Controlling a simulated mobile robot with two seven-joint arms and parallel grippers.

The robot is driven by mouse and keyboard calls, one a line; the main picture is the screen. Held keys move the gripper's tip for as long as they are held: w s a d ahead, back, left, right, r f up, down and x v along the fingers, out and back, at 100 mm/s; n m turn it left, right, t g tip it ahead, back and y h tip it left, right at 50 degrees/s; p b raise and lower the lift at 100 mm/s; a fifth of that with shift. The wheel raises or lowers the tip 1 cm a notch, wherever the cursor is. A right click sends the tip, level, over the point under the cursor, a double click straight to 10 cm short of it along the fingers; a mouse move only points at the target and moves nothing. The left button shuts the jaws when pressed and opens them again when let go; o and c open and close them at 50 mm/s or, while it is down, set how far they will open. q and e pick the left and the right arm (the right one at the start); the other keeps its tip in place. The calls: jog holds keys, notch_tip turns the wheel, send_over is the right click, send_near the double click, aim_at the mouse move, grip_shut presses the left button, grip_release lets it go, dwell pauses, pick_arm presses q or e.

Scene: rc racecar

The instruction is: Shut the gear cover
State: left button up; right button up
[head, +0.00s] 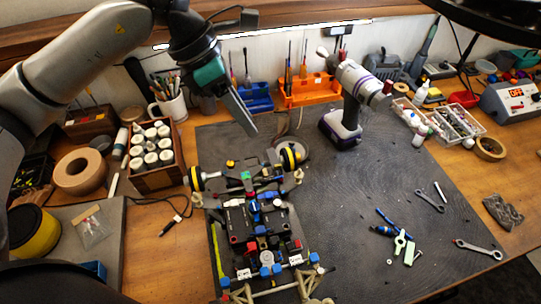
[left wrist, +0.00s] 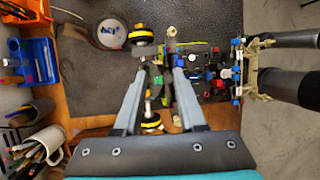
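The racecar (head: 262,225) sits on the dark mat, with black-and-yellow wheels at its far end and tan arms at its near end. The left wrist view shows the car (left wrist: 205,75) from above, beyond and between my fingers. I cannot tell for sure which of its small parts is the gear cover, or whether it is open. My left gripper (head: 245,118) is raised above and beyond the car's far end, pointing down. In the left wrist view my left gripper (left wrist: 162,70) has its two fingers apart with nothing held between them. My right gripper is not in view.
A power drill (head: 346,112) stands on the mat behind the car. A wooden box of white bottles (head: 152,150) is at left, near a tape roll (head: 80,172). Wrenches (head: 478,249) and small tools lie at right. Much of the mat right of the car is clear.

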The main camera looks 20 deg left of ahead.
aim_at(278, 165)
pick_arm(q)
jog(key=x, duration=1.2)
jog(key=shift+f, duration=0.15)
grip_shut()
